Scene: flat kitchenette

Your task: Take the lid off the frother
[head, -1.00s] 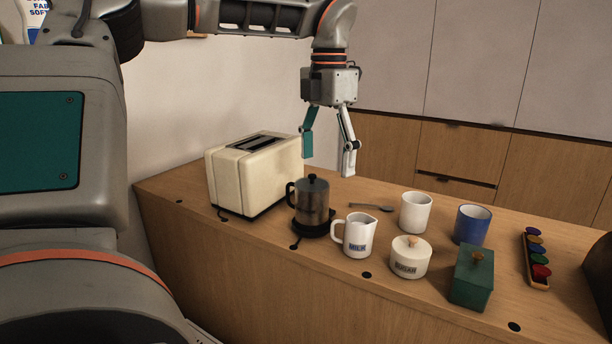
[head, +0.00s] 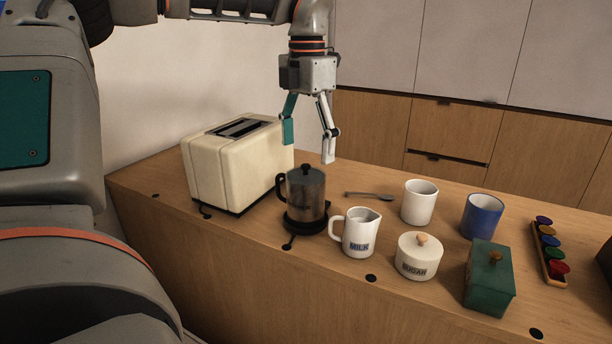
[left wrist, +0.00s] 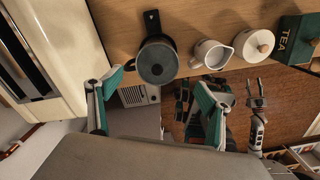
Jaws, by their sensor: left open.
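The frother (head: 305,198) is a dark, see-through jug with a black handle on its left, upright on a black round base on the counter. Its black lid (head: 306,172) with a small round knob is on top. In the left wrist view the frother (left wrist: 157,62) shows from above, just ahead of the fingers. My left gripper (head: 308,148) is open and empty, pointing down, above and apart from the lid.
A cream toaster (head: 225,165) stands left of the frother. To the right are a milk jug (head: 359,236), sugar pot (head: 416,258), green box (head: 489,280), white cup (head: 419,203), blue cup (head: 482,217), spoon (head: 372,195) and capsule rack (head: 549,255).

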